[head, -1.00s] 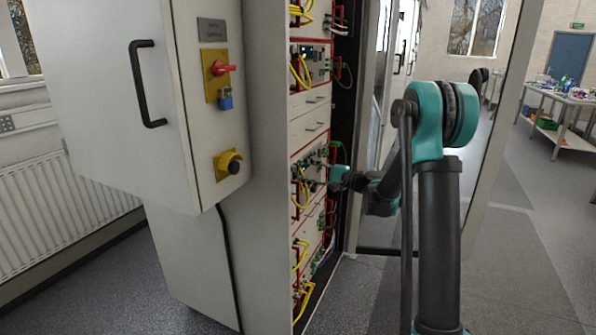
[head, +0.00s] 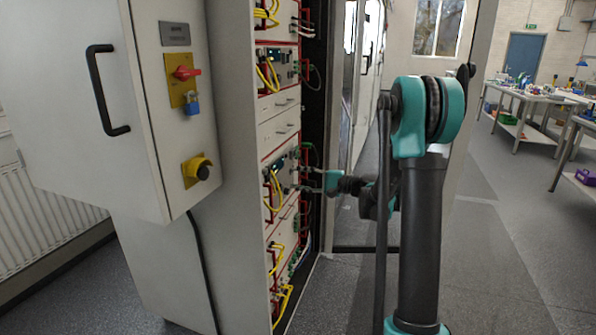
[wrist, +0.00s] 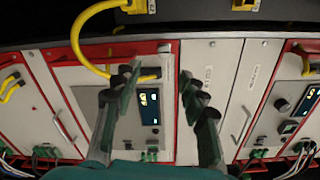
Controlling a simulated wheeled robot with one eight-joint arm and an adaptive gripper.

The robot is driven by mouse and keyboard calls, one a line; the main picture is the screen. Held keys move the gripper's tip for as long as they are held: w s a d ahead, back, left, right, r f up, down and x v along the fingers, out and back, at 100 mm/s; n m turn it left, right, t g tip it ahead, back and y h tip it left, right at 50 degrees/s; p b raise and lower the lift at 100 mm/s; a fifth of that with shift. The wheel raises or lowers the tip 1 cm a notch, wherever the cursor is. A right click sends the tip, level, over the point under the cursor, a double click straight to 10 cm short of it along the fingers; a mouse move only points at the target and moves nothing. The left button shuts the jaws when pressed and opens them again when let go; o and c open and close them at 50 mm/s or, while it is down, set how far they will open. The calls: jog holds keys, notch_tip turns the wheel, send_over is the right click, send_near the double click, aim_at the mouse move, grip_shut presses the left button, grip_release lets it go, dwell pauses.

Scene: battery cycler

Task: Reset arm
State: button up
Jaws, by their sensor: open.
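My gripper (head: 302,180) is in front of the open rack side of the battery cycler cabinet (head: 235,120) in the head view, with its fingers pointing left at the rack's middle units. In the wrist view, my gripper (wrist: 160,88) has its two dark fingers spread apart with nothing between them. Behind them is a red-framed unit with a small lit display (wrist: 149,105). Whether the fingertips touch the rack cannot be told.
Yellow cables (head: 268,75) loop out from the rack units. A grey door with a black handle (head: 108,90), a red switch and a blue padlock (head: 192,104) stands left. A glass door frame is behind my arm. Floor at right is open, with benches (head: 535,100) beyond.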

jog(key=s+d+f+n+g+h, duration=0.1)
jog(key=s+d+f+n+h, duration=0.15)
jog(key=s+f+h, duration=0.4)
jog(key=s+d+f+n+h, duration=0.1)
jog(key=s+d+f, duration=0.2)
jog(key=s, duration=0.7)
jog(key=s+d+f+n+g+h, duration=0.1)
jog(key=s+d+f+h, duration=0.25)
jog(key=s, duration=0.45)
jog(key=s+d+f+n+h, duration=0.2)
jog(key=s+d+f+h, duration=0.3)
jog(key=s+d, duration=0.4)
jog(key=shift+s+h, duration=0.15)
jog(key=shift+h, duration=0.15)
jog(key=shift+n, duration=0.25)
